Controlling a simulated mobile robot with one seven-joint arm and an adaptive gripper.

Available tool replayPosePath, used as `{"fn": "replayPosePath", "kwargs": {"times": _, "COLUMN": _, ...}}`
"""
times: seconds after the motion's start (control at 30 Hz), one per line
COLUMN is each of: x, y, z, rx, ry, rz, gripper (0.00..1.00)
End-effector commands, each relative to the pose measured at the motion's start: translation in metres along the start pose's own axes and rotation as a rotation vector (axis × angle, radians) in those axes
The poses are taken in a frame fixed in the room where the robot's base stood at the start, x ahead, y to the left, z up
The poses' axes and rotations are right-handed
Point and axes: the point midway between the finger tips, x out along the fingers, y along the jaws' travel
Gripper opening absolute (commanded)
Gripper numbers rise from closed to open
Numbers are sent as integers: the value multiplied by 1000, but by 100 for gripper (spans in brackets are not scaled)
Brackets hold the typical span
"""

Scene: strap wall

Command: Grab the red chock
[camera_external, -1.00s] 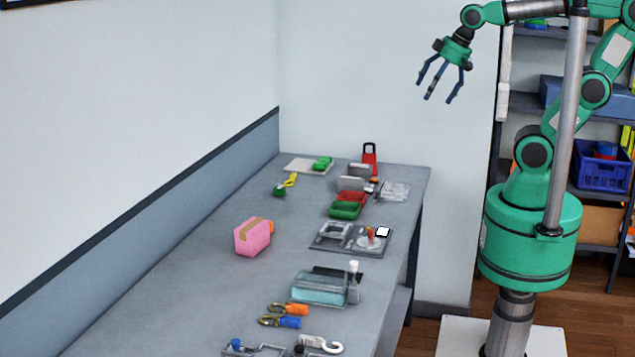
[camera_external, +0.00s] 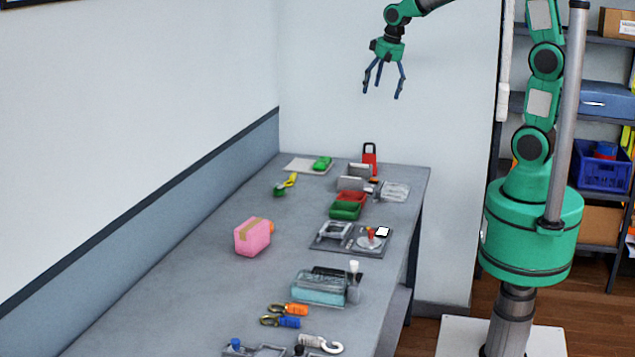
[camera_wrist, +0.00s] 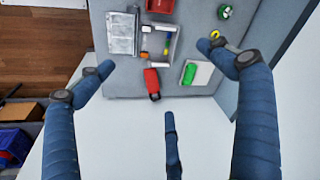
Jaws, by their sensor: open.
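A red block with a dark end, which looks like the red chock (camera_external: 369,157), stands at the far end of the bench, close to the back wall. In the wrist view the red chock (camera_wrist: 152,78) lies near the picture's middle, beside the end of a grey bin. My gripper (camera_external: 382,92) is open and empty, with its three blue fingers pointing down. It is well above the bench's far end. In the wrist view the fingers of my gripper (camera_wrist: 160,80) are spread wide around the chock in the picture, not touching it.
A grey open bin (camera_external: 352,184) with small items and a clear packet (camera_external: 396,192) are near the chock. A white board (camera_wrist: 203,72) bears a green item (camera_wrist: 190,74). Red (camera_external: 352,196) and green trays (camera_external: 345,210) stand nearer. The wall is close behind.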

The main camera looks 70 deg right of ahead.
Motion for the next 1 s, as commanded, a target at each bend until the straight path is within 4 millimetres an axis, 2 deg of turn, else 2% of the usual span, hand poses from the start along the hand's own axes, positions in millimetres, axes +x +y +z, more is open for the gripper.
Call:
{"fn": "replayPosePath", "kwargs": {"times": 0.03, "x": 11, "y": 6, "z": -13, "rx": 28, "ry": -12, "rz": 8, "gripper": 93}}
{"fn": "replayPosePath", "kwargs": {"times": 0.2, "x": 46, "y": 24, "z": -51, "rx": 121, "ry": -41, "rz": 31, "gripper": 93}}
{"fn": "replayPosePath", "kwargs": {"times": 0.5, "x": 117, "y": 68, "z": -109, "rx": 288, "ry": -91, "rz": 70, "gripper": 93}}
{"fn": "replayPosePath", "kwargs": {"times": 0.7, "x": 170, "y": 105, "z": -140, "rx": 399, "ry": -123, "rz": 95, "gripper": 93}}
{"fn": "replayPosePath", "kwargs": {"times": 1.0, "x": 251, "y": 165, "z": -169, "rx": 556, "ry": -168, "rz": 131, "gripper": 93}}
